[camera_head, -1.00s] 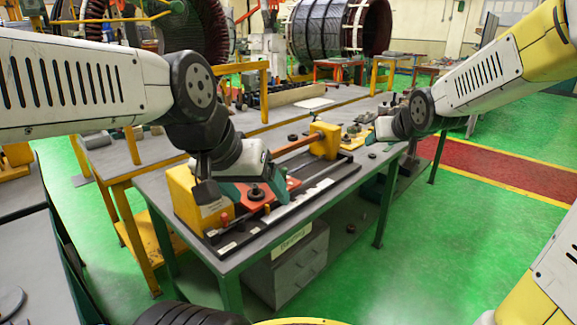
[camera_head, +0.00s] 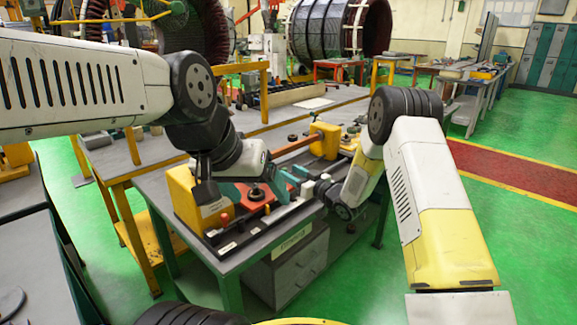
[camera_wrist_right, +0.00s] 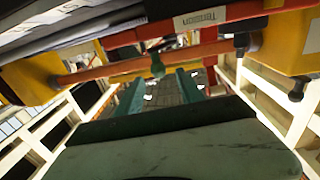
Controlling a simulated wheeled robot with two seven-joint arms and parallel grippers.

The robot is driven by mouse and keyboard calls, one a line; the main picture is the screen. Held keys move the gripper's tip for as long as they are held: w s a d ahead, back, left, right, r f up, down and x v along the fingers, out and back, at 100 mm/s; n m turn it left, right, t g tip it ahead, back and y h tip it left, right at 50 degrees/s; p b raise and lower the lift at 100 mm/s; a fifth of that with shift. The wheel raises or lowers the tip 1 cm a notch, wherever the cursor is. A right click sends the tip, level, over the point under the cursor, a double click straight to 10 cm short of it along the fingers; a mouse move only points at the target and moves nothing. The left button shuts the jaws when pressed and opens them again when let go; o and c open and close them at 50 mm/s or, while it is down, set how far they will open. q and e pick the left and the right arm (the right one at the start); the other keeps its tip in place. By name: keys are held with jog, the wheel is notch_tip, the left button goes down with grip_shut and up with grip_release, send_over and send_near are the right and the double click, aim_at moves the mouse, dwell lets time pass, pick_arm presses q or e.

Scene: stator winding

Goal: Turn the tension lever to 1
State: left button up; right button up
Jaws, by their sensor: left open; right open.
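A winding fixture with a yellow end block (camera_head: 182,195), a red plate (camera_head: 250,208) with a black round knob (camera_head: 256,194) and an orange bar (camera_head: 293,147) stands on the bench. I cannot tell for sure which part is the tension lever. My left gripper (camera_head: 232,192) is low over the fixture's left part; its fingers are mostly hidden. My right gripper (camera_head: 282,178) is over the fixture's middle, right of the black knob.
A second yellow block (camera_head: 325,140) holds the bar's far end. The two grippers are close together.

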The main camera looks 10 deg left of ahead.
jog(key=x, duration=0.7)
grip_shut()
